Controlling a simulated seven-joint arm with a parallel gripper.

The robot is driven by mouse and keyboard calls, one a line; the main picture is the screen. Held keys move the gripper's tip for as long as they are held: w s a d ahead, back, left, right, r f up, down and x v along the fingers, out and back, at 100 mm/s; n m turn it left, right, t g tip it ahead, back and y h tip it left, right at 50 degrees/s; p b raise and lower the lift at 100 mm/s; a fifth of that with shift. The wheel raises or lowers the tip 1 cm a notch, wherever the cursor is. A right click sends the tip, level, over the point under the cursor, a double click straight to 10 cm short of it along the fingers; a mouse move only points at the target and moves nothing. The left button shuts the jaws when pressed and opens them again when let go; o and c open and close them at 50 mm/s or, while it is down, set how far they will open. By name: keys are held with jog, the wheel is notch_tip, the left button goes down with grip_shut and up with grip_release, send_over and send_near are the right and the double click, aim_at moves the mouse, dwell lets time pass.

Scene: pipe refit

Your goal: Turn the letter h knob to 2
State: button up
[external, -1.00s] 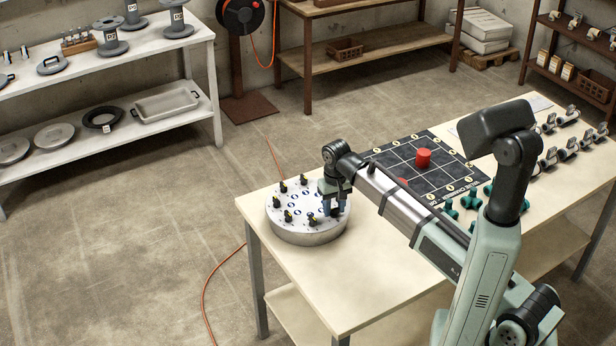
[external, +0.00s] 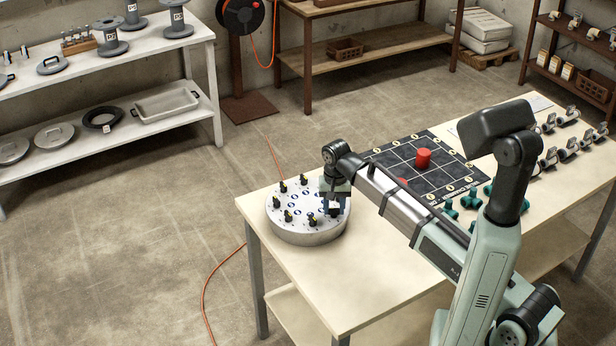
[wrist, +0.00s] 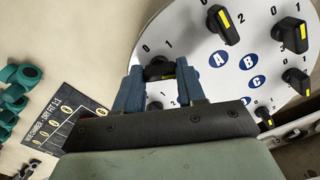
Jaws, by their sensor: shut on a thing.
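A round white panel (external: 303,236) with several black knobs lies on the near left corner of the table. My gripper (external: 335,208) points down over its right side. In the wrist view my gripper (wrist: 160,82) is shut on a black knob (wrist: 158,70), one blue finger on each side. Digits 0 and 1 show above this knob, and small digits show below it between the fingers. Its letter is hidden, so I cannot tell if it is h. The blue letters A, B and C are readable; the rest are covered.
Other black knobs with yellow marks, such as one at the top (wrist: 222,24), stand close around the gripper. A black grid board (external: 440,165) with a red cylinder (external: 423,158) and teal parts (external: 450,208) are on the table to the right.

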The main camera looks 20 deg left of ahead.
aim_at(334, 209)
jog(key=o, duration=1.1)
jog(key=shift+c, duration=0.2)
jog(key=shift+r, duration=0.1)
notch_tip(334, 209, up, 14)
jog(key=shift+f, duration=0.2)
